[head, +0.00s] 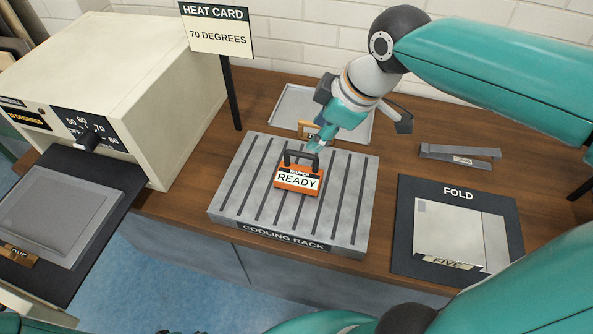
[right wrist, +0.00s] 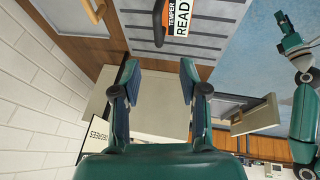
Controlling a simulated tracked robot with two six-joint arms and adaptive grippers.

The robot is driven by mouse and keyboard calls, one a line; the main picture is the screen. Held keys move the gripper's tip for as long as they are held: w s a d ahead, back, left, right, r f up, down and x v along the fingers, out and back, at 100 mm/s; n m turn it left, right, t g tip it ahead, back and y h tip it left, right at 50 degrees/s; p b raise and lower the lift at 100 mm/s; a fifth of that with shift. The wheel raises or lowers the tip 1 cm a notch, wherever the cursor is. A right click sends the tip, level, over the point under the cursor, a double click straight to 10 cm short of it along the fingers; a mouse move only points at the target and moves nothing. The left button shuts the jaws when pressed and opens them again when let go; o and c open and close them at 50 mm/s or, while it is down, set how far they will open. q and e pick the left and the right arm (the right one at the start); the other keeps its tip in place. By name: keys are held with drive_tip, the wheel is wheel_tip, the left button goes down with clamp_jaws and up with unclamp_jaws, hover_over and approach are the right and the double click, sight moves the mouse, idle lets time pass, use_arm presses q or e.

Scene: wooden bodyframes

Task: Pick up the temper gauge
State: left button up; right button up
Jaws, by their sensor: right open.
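The temper gauge (head: 297,179) is a small orange block with a white READY label and a dark arched handle. It stands on the grey slotted cooling rack (head: 228,208), near its middle. In the right wrist view the gauge (right wrist: 180,20) is at the top edge, partly cut off, beyond the fingertips. My right gripper (head: 318,144) is just behind and above the gauge's handle in the head view. Its fingers (right wrist: 160,66) are apart with nothing between them. I cannot tell from the head view whether a fingertip touches the handle.
A cream heater box (head: 130,75) stands at left, with a heat card sign (head: 217,37) on a dark post. A metal tray (head: 290,105) lies behind the rack. A dark FOLD mat (head: 404,235) and a metal tool (head: 460,156) are at right. A brick wall closes the back.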

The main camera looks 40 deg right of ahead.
sight(301, 152)
drive_tip(key=x, duration=0.7)
drive_tip(key=shift+f, duration=0.1)
drive_tip(key=x, duration=0.5)
drive_tip(key=shift+w+d, duration=0.1)
drive_tip(key=shift+d, duration=0.05)
clamp_jaws()
